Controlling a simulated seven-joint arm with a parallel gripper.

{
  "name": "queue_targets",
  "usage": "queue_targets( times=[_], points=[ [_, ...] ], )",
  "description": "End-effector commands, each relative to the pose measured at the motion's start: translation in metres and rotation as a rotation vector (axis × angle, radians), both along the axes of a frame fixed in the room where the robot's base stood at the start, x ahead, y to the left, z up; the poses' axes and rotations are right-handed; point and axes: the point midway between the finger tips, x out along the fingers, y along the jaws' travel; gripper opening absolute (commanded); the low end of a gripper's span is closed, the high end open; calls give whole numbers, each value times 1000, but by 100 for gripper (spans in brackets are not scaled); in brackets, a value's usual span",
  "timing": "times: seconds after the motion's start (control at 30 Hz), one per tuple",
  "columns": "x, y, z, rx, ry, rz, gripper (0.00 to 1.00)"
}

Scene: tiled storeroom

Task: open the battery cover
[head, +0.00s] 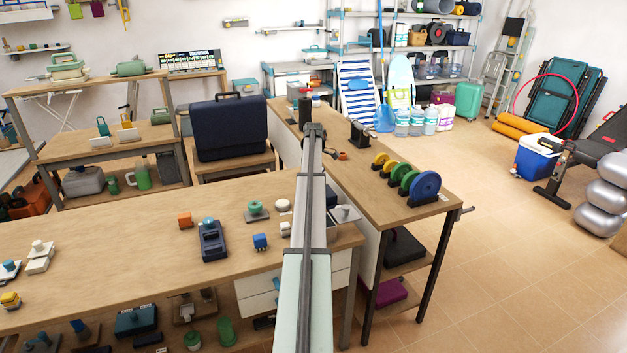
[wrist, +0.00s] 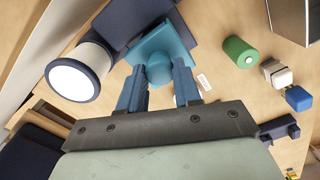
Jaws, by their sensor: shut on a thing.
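In the wrist view, a navy device (wrist: 133,22) with a large white round face on a short barrel (wrist: 73,80) rests on a wooden top. A teal square plate, which looks like the battery cover (wrist: 173,41), sits at its side and carries a round teal knob (wrist: 159,68). My gripper (wrist: 159,80) has its blue fingers on either side of this knob and is shut on it. I cannot tell whether the plate is flush with the body. In the head view, my arm stretches toward the far bench, and I cannot make out the fingers or the device.
Close by in the wrist view are a green cylinder (wrist: 240,51), a white block (wrist: 276,73) and a blue block (wrist: 297,97). In the head view, a navy case (head: 228,128) stands left of my arm, and several coloured discs (head: 424,187) stand right on the far bench (head: 345,185).

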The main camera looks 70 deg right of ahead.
Motion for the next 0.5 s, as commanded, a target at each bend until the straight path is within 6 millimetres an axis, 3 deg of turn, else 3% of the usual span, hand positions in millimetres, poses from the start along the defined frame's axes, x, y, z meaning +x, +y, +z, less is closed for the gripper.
queue_targets(
  times=[0.4, 0.5],
  points=[
    [-50, 52, 0, 1, 0, 0, 0],
    [-54, 55, 1, 1, 0, 1, 0]
  ],
)
